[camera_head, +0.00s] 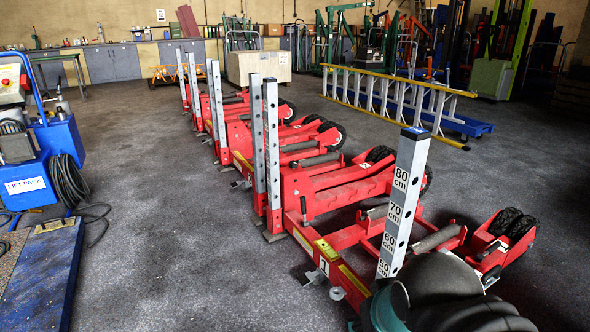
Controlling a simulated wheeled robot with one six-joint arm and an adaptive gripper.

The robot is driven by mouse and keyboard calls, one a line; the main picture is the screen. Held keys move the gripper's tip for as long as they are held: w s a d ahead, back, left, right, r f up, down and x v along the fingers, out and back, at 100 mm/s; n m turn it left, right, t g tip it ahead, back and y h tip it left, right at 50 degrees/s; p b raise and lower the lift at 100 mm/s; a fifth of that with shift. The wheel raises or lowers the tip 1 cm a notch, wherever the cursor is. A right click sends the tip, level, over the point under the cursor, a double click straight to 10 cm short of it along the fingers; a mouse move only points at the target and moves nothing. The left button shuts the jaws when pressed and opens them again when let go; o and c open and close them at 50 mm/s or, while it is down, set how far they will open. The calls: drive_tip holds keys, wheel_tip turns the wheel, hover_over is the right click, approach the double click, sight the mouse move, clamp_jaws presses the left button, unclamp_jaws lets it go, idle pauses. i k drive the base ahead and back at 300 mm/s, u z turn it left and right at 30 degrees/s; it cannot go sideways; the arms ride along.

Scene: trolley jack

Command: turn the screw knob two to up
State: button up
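A row of red trolley jacks with perforated grey posts runs from the near right to the back. The nearest jack (352,282) bears a "1" label and a post (403,200) marked 50 to 80 cm. A small pale round part (336,293), possibly a knob, sits low on its left side, beside a small metal bracket (315,276). The jack behind it (335,186) bears a "2" label. I cannot tell which part is screw knob two or how it is turned. Dark rounded links of my arm fill the bottom right; my gripper does not show.
A blue lift-pack unit (48,150) with coiled black cables and a blue ramp (43,278) stand at the left. A yellow-railed ladder (395,98) and a crate (259,68) are farther back. Grey floor left of the jacks is clear.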

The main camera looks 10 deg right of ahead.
sight(293, 165)
drive_tip(key=u, duration=0.7)
drive_tip(key=i, duration=0.85)
drive_tip(key=u, duration=0.35)
drive_tip(key=i, duration=1.3)
drive_tip(key=z, duration=1.15)
drive_tip(key=i, duration=0.7)
drive_tip(key=z, duration=0.65)
